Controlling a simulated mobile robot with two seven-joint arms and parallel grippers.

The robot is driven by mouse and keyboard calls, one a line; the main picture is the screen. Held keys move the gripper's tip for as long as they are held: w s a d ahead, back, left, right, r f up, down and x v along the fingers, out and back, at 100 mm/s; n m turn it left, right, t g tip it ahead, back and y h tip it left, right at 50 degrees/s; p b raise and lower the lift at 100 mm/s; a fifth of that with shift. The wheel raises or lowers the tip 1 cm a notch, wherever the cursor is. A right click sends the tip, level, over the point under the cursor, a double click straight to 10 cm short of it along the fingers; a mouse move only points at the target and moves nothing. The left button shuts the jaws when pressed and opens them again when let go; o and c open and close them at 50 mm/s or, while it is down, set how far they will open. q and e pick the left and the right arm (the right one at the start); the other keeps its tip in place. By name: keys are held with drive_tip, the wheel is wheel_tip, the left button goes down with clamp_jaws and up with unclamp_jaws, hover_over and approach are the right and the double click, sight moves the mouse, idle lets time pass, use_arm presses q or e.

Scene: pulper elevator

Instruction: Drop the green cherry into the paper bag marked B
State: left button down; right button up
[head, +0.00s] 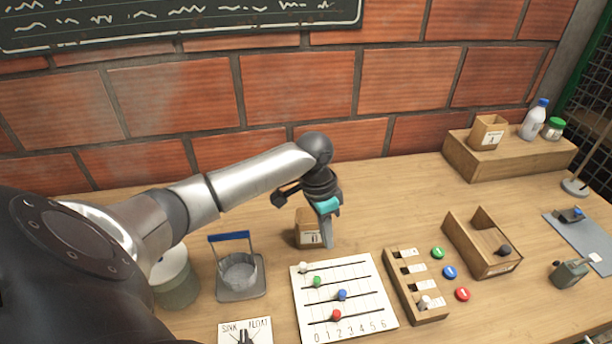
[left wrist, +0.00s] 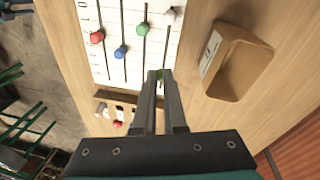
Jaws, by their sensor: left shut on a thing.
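My left gripper (head: 327,243) is low in front of the right side of a small brown paper bag (head: 307,229) on the bench. In the left wrist view its fingertips (left wrist: 167,76) are close together, with a small bit of green, the green cherry (left wrist: 165,74), between them, mostly hidden. That view shows the open, empty-looking bag (left wrist: 240,62) to the right of the fingers, not under them. Its label is too small to read surely. Another paper bag (head: 487,133) stands on the wooden step at the back right, its label also unclear. My right gripper is not in view.
A white slider board (head: 375,314) with coloured beads lies just in front of the gripper. A wooden switch block (head: 428,306), coloured buttons (head: 450,272) and an open wooden box (head: 463,238) are to its right. A strainer stand (head: 241,292) is to its left.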

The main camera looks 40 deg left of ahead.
use_arm(q)
drive_tip(key=w+a+r+p, duration=0.2)
drive_tip(key=w+a+r, duration=0.3)
drive_tip(key=a, duration=0.5)
drive_tip(key=shift+m, duration=0.4)
drive_tip(key=f+b, duration=0.1)
drive_tip(key=b, duration=0.1)
drive_tip(key=f+b, duration=0.4)
drive_tip(key=b, duration=0.1)
drive_tip(key=shift+s, duration=0.35)
drive_tip(key=c, duration=0.9)
unclamp_jaws()
wheel_tip(320, 180, up, 15)
drive_tip(key=a+p, duration=0.2)
drive_tip(key=shift+a+p, duration=0.35)
drive_tip(key=shift+s, duration=0.1)
